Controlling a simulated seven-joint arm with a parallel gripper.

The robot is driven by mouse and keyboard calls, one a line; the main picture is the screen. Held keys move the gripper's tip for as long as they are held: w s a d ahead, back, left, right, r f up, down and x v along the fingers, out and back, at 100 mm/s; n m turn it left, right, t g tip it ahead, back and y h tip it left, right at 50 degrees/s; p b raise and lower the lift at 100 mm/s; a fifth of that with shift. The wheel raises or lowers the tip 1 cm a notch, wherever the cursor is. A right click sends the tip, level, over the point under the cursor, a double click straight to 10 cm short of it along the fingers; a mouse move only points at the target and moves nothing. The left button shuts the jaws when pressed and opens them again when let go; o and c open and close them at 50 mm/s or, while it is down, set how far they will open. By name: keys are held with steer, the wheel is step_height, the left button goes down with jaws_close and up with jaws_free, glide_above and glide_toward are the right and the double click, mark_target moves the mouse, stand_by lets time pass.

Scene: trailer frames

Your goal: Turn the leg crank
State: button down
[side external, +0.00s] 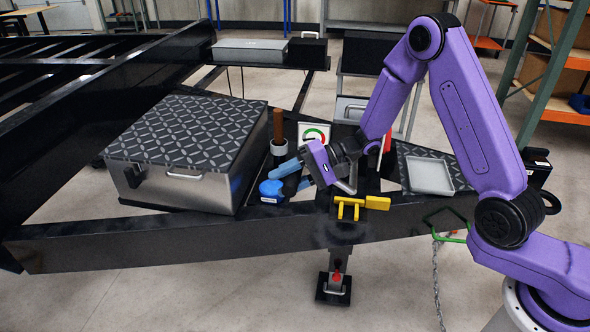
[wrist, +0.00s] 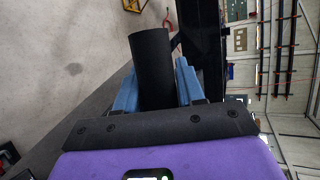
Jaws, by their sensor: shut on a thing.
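My gripper (side external: 287,177) has a purple body and blue fingers and reaches left over the trailer frame. In the wrist view my gripper (wrist: 153,82) is shut on a black cylindrical crank handle (wrist: 151,62), with one finger on each side of it. In the side view the handle is mostly hidden by the fingers, and the rest of the crank cannot be made out clearly. The trailer's leg ends in a square black foot (side external: 333,293) near the floor, with a small red part above it.
A metal box with a dark patterned lid (side external: 190,130) stands left of my gripper. A yellow part (side external: 376,202) and a grey tray (side external: 430,176) lie to the right.

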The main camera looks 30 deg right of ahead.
step_height(320, 180, down, 17)
steer(key=m+g+h, duration=0.2)
steer(key=g+h, duration=0.5)
steer(key=h, duration=0.1)
steer(key=shift+s+d+f+m+h, duration=0.15)
steer(key=shift+s+d+m+h, duration=0.15)
steer(key=shift+m+h, duration=0.1)
steer(key=c, duration=0.8)
jaws_free()
steer(key=v, duration=1.7)
steer(key=shift+w+d, duration=0.15)
steer(key=shift+w, duration=0.1)
